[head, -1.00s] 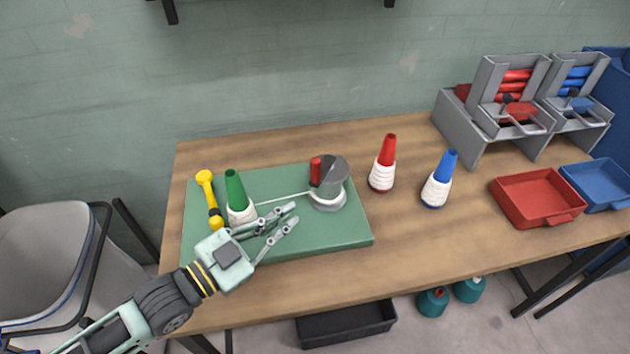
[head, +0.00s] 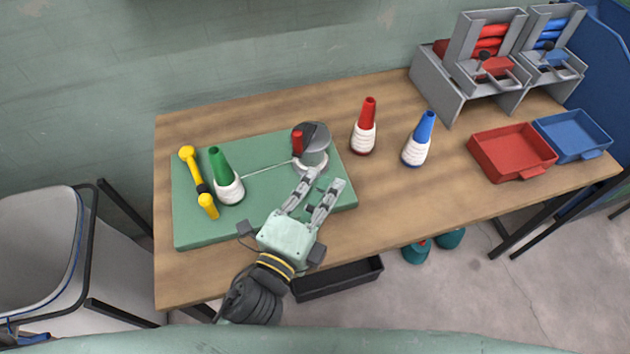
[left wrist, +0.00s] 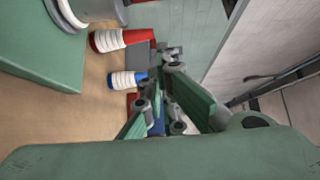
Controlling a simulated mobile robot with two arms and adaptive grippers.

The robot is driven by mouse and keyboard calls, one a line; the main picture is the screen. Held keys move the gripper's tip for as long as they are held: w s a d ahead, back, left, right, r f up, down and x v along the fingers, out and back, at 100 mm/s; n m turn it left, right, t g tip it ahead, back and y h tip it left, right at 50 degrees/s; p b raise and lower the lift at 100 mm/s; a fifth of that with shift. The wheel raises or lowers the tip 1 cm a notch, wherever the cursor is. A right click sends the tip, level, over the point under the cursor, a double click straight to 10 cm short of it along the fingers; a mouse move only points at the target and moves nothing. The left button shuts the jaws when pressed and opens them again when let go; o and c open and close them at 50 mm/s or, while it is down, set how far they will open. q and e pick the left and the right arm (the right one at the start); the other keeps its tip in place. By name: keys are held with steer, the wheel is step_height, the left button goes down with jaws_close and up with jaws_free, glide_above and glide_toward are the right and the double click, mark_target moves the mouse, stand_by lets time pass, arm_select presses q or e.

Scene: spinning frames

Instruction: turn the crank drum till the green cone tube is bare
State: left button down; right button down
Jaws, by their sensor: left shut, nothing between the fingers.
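The green cone tube (head: 219,163) stands on the green board with white yarn wound around its lower part. A white thread (head: 265,167) runs from it to the grey crank drum (head: 316,150), which has a red handle (head: 297,144) on top and white at its base. My left gripper (head: 322,184) is shut and empty, just in front of the drum; whether it touches the drum is unclear. In the left wrist view the fingers (left wrist: 165,90) fill the middle, and the drum's edge (left wrist: 88,10) shows at the top left. My right gripper is not in view.
Red (head: 366,125) and blue (head: 420,138) wound cones stand to the right. Red (head: 510,150) and blue (head: 575,135) trays and grey racks (head: 445,85) are farther right.

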mark_target(307, 145)
arm_select(q)
steer(key=p+x, duration=0.2)
steer(key=x, duration=0.6)
steer(key=a, duration=0.3)
steer(key=a+p, duration=0.1)
steer(key=shift+s+a, duration=0.25)
steer(key=shift+s, duration=0.05)
steer(key=shift+f, duration=0.1)
steer(key=shift+a+m+g+h+p, duration=0.3)
steer(key=shift+h+p, duration=0.05)
steer(key=shift+h, duration=0.05)
steer(key=shift+a+m+g+h+p, duration=0.3)
steer(key=shift+a+m+h+p, duration=0.1)
steer(key=shift+h, duration=0.2)
